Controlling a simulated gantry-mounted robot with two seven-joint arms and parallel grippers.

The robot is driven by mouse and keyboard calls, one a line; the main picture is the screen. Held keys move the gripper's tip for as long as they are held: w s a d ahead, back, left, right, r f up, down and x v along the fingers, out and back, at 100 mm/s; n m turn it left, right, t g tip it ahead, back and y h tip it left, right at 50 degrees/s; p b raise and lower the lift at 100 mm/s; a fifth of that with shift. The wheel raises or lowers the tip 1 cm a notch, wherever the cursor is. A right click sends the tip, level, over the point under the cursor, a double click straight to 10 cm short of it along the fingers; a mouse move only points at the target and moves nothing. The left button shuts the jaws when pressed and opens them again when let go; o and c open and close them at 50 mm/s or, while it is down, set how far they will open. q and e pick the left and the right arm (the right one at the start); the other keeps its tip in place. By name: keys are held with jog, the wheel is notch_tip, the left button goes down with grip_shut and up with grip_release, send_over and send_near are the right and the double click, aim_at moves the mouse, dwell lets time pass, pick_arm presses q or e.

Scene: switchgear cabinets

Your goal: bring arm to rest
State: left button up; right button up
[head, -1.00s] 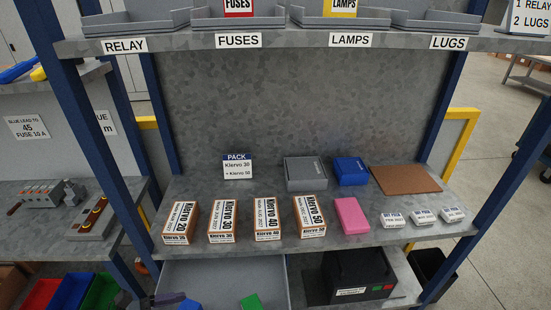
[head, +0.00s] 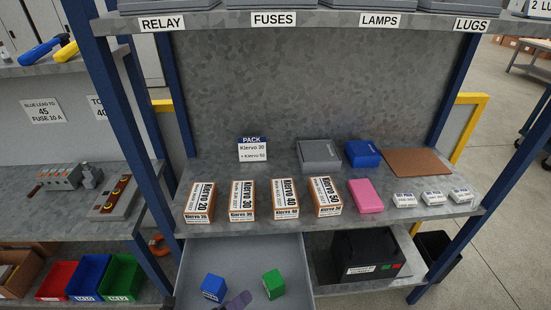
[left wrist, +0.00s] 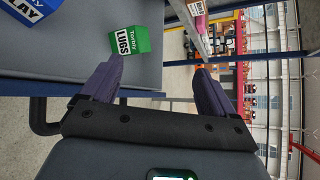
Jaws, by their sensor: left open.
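My right gripper is out of view.
The shelf above the drawer holds several Klervo boxes (head: 242,200), a pink box (head: 366,195), grey and blue boxes, and a brown board (head: 415,163). Blue posts (head: 110,130) flank the rack.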

pick_arm(q)
jog(key=s+a+f+n+g+y, duration=0.5)
jog(key=s+n, duration=0.5)
jog(key=n, duration=0.5)
jog(key=s+a+f+n+g+y, duration=0.2)
jog(key=s+a+f+n+y, duration=0.3)
jog(key=s+n, duration=0.7)
jog(key=w+a+r+n+h+p, duration=0.1)
jog(key=w+r+p, duration=0.1)
jog(key=r+p, duration=1.7)
jog(key=w+r+n+p, duration=0.2)
jog(key=r+p, duration=1.6)
jog(key=r, duration=0.2)
notch_tip(320, 180, down, 53)
jog(key=b, duration=5.2)
jog(key=shift+s, duration=0.25)
jog(key=shift+a+r, duration=0.1)
